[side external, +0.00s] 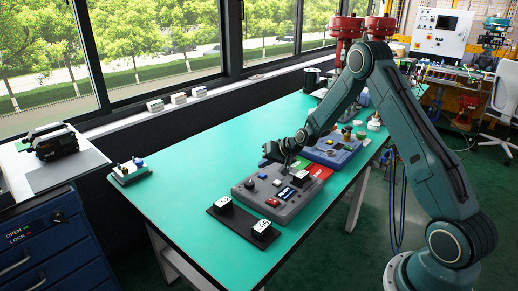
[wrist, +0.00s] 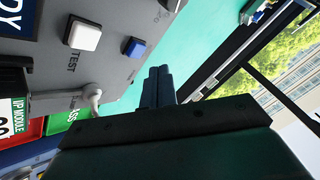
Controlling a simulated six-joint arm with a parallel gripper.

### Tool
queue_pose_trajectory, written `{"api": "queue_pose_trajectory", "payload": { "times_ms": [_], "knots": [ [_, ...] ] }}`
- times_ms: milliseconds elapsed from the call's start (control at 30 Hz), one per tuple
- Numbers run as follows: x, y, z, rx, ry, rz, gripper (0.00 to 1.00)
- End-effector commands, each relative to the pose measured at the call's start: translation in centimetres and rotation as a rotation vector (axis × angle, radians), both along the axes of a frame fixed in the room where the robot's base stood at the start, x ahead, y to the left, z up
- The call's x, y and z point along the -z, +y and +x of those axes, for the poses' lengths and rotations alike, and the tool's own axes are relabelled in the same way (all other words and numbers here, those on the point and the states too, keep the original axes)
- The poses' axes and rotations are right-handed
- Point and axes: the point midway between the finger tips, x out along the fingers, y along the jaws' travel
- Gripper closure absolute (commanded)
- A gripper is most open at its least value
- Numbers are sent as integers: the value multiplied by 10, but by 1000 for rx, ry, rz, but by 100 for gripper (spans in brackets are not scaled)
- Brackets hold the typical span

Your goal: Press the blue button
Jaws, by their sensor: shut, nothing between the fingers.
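The blue button (wrist: 133,46) is a small square cap on the grey control box, near the box's edge in the wrist view. A larger white button (wrist: 85,36) beside it is marked TEST. My gripper (wrist: 160,72) is shut and empty, with its fingertips below and right of the blue button in that view, apart from it. In the side view my gripper (side external: 273,152) is over the far end of the grey control box (side external: 262,209).
A toggle lever (wrist: 94,98) stands up from the grey box near my fingers. A green panel and a red panel (side external: 319,172) lie between it and a blue box (side external: 331,151). A black plate (side external: 241,225) with white-topped blocks lies in front.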

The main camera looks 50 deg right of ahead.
Motion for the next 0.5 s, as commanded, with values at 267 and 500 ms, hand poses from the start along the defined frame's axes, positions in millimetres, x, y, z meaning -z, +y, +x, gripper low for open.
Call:
{"api": "queue_pose_trajectory", "payload": {
  "times_ms": [267, 500],
  "knots": [
    [14, 0, 0, 1, -1, 0, 100],
    [15, 0, 0, 1, -1, 0, 100]
  ]
}}
